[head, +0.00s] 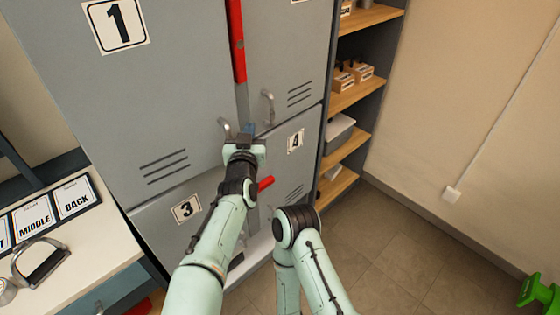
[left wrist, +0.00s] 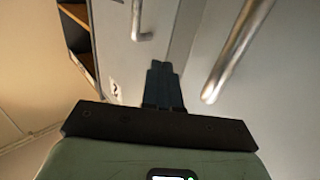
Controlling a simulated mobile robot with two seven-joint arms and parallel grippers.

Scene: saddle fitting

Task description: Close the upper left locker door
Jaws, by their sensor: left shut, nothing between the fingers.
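The upper left locker door (head: 150,90), marked 1, is a large grey panel with vents low down. Its right edge seems to stand a little forward of the upper right door (head: 290,50), with a narrow strip showing between them; how far it is ajar is hard to tell. Its handle (head: 224,127) is a metal bar, large at the right in the left wrist view (left wrist: 235,55). My left gripper (head: 250,129) is shut and empty at the door's lower right edge, just right of the handle. Its fingertips (left wrist: 163,68) point into the strip; contact is unclear. My right gripper is out of view.
A red bar (head: 237,40) shows upright between the upper doors. Lower doors 3 (head: 165,215) and 4 (head: 300,165) are below. Open shelves (head: 365,95) stand at right. A white table (head: 90,255) with signs is at left.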

